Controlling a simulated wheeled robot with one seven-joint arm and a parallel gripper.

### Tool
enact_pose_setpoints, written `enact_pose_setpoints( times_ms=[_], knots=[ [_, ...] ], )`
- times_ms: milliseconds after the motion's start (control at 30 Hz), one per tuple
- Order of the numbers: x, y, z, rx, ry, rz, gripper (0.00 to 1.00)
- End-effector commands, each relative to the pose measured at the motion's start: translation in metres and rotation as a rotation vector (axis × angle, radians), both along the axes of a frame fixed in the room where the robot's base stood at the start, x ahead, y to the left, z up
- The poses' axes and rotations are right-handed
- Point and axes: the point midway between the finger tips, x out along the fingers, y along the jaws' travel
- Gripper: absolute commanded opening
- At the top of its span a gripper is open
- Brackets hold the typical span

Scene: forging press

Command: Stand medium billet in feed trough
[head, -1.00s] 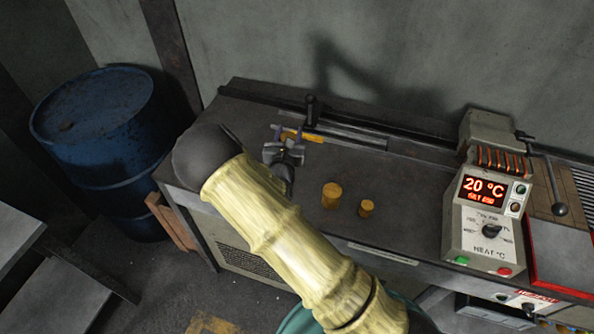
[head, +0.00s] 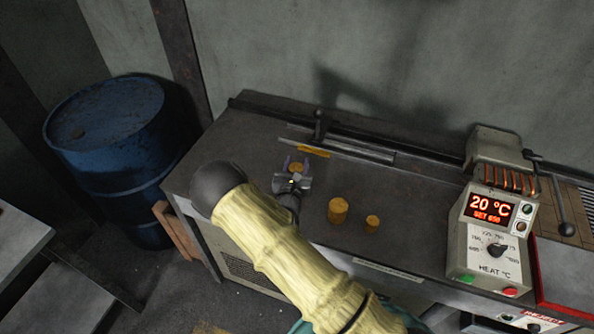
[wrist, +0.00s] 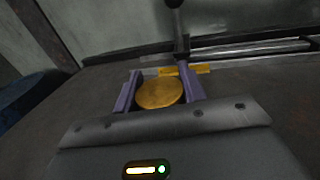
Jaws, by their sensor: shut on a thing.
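My gripper (head: 294,170) is over the left part of the bench, shut on a round brass-coloured billet (head: 297,167). In the wrist view the billet's flat round top (wrist: 160,93) faces up between the two purple-grey fingers (wrist: 159,90). Its lower part is hidden, so I cannot tell whether it touches the bench. The feed trough (head: 350,150), a long metal channel at the back of the bench, lies just beyond the gripper. A yellow strip (head: 313,152) lies at its near edge; it also shows in the wrist view (wrist: 200,69).
A larger billet (head: 338,210) and a small billet (head: 372,223) stand on the bench, right of my gripper. A black-knobbed lever (head: 319,125) rises by the trough. A heater box (head: 490,235) reading 20 °C stands right. A blue drum (head: 115,140) is left.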

Motion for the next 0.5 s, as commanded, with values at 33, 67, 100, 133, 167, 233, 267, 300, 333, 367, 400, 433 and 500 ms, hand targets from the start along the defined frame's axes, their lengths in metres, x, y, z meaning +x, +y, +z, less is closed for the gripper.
enact_pose_setpoints(
  times_ms=[33,67,100,133,167,233,267,300,333,367,400,433,500],
  knots=[
    [0.000,-0.001,-0.005,-0.001,-0.002,0.000,0.00],
    [0.001,0.000,-0.009,-0.001,-0.003,0.000,0.00],
    [0.001,0.000,-0.014,-0.001,-0.003,0.000,0.00],
    [0.000,0.000,-0.018,-0.001,-0.003,0.000,0.00],
    [0.001,0.000,-0.021,-0.001,-0.004,0.000,0.00],
    [0.001,0.000,-0.026,-0.001,-0.004,0.000,0.00],
    [0.001,0.000,-0.028,0.000,-0.005,0.000,0.00],
    [0.001,0.000,-0.028,0.000,-0.005,0.000,0.00],
    [0.001,0.000,-0.028,0.000,-0.005,0.000,0.00],
    [0.001,0.000,-0.028,0.001,-0.005,0.000,0.00],
    [0.001,0.000,-0.028,0.001,-0.005,0.000,0.00],
    [0.001,0.000,-0.028,0.001,-0.005,0.000,0.00],
    [0.001,0.000,-0.028,0.001,-0.005,0.000,0.00]
  ],
)
